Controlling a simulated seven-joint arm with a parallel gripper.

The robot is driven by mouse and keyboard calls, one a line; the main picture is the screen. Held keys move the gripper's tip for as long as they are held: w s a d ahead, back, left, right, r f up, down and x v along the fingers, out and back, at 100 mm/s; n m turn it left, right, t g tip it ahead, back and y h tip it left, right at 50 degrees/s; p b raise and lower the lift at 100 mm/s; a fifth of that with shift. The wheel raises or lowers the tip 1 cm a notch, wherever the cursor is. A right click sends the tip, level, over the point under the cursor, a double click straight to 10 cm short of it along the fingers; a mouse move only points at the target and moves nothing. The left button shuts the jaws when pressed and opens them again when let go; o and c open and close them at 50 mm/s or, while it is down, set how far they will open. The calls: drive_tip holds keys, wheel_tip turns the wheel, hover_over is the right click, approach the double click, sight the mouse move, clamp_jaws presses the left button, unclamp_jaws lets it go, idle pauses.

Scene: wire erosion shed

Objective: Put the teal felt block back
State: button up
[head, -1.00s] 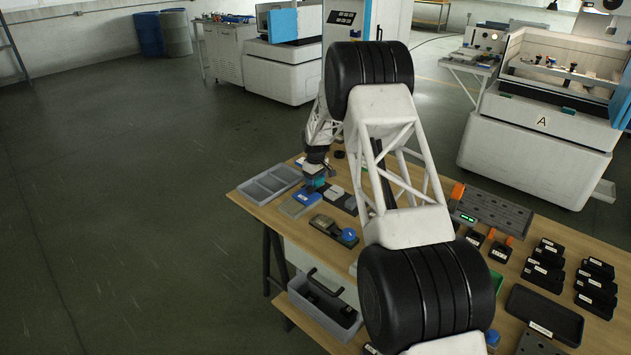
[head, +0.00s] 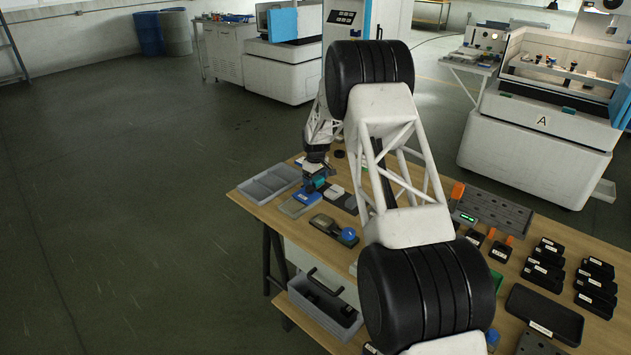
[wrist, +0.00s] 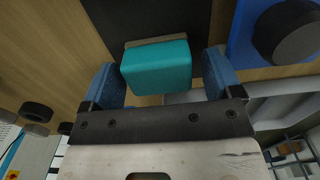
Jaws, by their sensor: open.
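The teal felt block (wrist: 157,68) sits between the two blue fingers of my gripper (wrist: 160,80) in the wrist view. The fingers are open, with a gap showing on both sides of the block. A thin grey-brown strip shows along the block's far edge, next to a dark flat surface (wrist: 145,18). In the head view, my gripper (head: 316,180) is low over the far left part of the wooden table, and a bit of teal shows at its fingers. Whether the block rests on the table or on a holder cannot be told.
A grey divided tray (head: 268,185) lies left of my gripper. A blue-and-grey block (head: 299,204) is just in front, and a dark holder with a blue knob (head: 334,229) is nearer. A blue piece with a dark round knob (wrist: 240,45) is close right in the wrist view.

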sight(316, 178)
wheel_tip(316, 178, up, 12)
idle(0.6)
idle(0.7)
drive_tip(key=s+d+r+m, duration=0.2)
drive_tip(key=s+d+r, duration=0.1)
drive_tip(key=s+r, duration=0.75)
drive_tip(key=s+d+r+m+t, duration=0.1)
drive_tip(key=s+d+r, duration=0.2)
drive_tip(key=s+r, duration=0.7)
drive_tip(key=s+d+r+m, duration=0.2)
drive_tip(key=s+r, duration=0.3)
drive_tip(key=s, duration=1)
drive_tip(key=s+d+f+m, duration=0.1)
drive_tip(key=s+d+m, duration=0.1)
drive_tip(key=s, duration=1.6)
drive_tip(key=s+d+f+m+t, duration=0.1)
drive_tip(key=s+d+f+m, duration=0.1)
drive_tip(key=s, duration=1.7)
drive_tip(key=shift+s+t, duration=0.15)
drive_tip(key=shift+t, duration=0.15)
